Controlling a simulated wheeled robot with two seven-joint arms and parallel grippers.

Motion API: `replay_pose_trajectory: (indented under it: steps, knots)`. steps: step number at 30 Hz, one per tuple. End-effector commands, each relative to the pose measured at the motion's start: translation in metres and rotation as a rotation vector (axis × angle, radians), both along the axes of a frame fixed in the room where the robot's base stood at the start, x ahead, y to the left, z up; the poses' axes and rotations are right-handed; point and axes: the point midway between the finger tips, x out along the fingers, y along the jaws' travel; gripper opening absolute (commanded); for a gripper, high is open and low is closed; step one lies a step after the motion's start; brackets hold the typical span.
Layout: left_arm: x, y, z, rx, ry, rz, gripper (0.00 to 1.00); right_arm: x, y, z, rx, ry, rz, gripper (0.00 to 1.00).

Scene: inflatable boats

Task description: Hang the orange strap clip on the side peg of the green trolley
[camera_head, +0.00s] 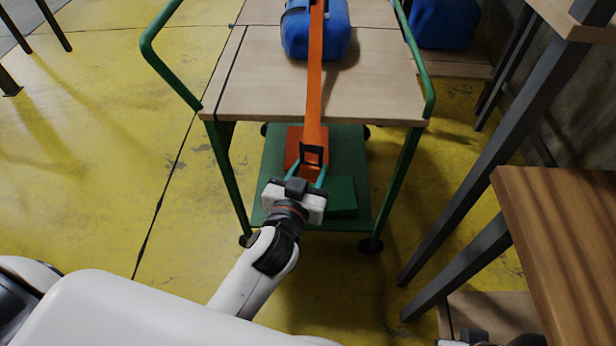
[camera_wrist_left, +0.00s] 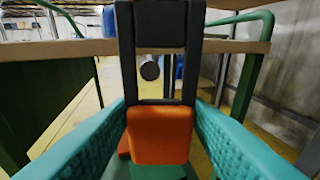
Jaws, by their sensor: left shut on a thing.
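The green trolley (camera_head: 222,160) has a wooden top and faces me. An orange strap (camera_head: 314,90) runs from a blue bundle (camera_head: 298,38) on the top, over the near edge. Its clip, a dark rectangular frame (camera_head: 314,154) with an orange tab (camera_wrist_left: 160,135), is at the low end. My left gripper (camera_head: 309,177) is shut on the clip, its teal fingers on both sides of the tab. In the left wrist view a dark round end (camera_wrist_left: 150,70), perhaps the side peg, shows through the frame, apart from it. The right gripper's fingers are hidden; only dark parts show at the bottom right.
An orange box (camera_head: 292,146) and a green box (camera_head: 342,194) are on the trolley's lower shelf. A wooden table (camera_head: 560,240) with grey legs stands close on the right. Yellow floor (camera_head: 90,180) is open on the left.

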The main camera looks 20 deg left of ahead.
Motion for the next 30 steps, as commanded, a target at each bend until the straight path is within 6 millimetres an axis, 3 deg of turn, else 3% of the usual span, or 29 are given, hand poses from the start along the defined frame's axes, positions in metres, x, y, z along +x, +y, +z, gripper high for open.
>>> replay_pose_trajectory:
  steps: [19,30]
  knots:
    - [0.038,0.011,-0.003,0.001,-0.001,0.001,0.18,0.001,0.0,-0.004,0.001,-0.009,0.0,0.38]
    - [0.058,0.017,-0.007,-0.001,0.0,0.001,0.18,0.016,0.004,0.0,0.016,-0.083,0.007,0.38]
